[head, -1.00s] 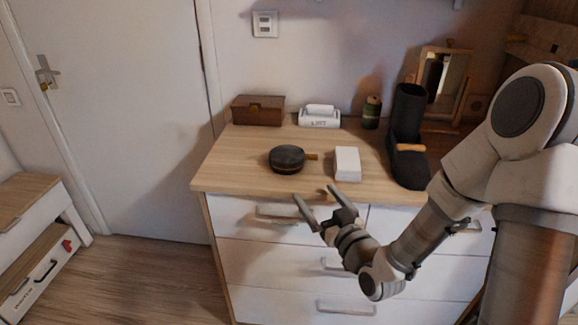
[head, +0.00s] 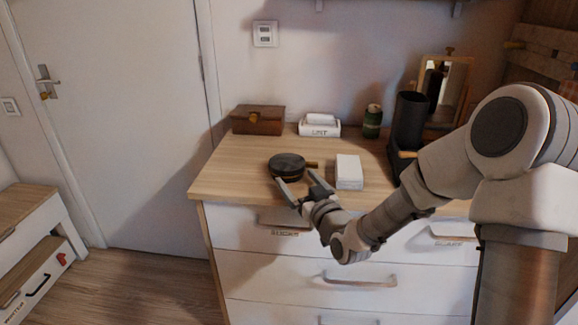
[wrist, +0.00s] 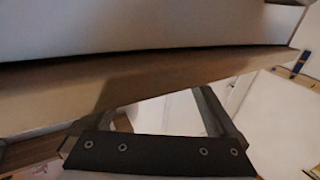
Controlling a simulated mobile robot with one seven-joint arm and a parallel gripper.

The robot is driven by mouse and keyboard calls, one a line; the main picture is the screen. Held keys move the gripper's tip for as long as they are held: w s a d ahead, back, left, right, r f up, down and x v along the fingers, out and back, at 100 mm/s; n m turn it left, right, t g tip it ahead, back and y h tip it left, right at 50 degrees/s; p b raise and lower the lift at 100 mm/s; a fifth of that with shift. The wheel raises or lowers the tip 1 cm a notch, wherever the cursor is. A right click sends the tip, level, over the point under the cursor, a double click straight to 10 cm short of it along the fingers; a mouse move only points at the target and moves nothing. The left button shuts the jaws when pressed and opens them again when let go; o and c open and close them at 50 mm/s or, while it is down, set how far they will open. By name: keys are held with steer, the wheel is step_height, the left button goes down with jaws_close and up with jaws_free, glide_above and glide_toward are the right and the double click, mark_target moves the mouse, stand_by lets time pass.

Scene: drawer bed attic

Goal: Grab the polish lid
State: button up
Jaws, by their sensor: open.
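A round, dark polish tin with a black lid (head: 287,162) sits on the wooden dresser top, near its front edge. A small brownish tab sticks out from its right side. My gripper (head: 298,181) is open and empty, at the front of the tin in the head view. Its fingers point toward the tin and overlap its lower edge in the picture; I cannot tell whether they touch. In the wrist view the two spread fingers (wrist: 163,103) show with nothing between them, and the tin is not seen there.
A white box (head: 349,171) stands right of the tin. Behind are a brown wooden box (head: 258,120), a white dispenser (head: 320,127) and a green can (head: 372,121). A dark boot (head: 408,122) and a mirror stand at right. The dresser top (head: 228,170) is clear on the left.

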jaws_close()
stand_by(0.5)
steer(key=shift+r, duration=0.15)
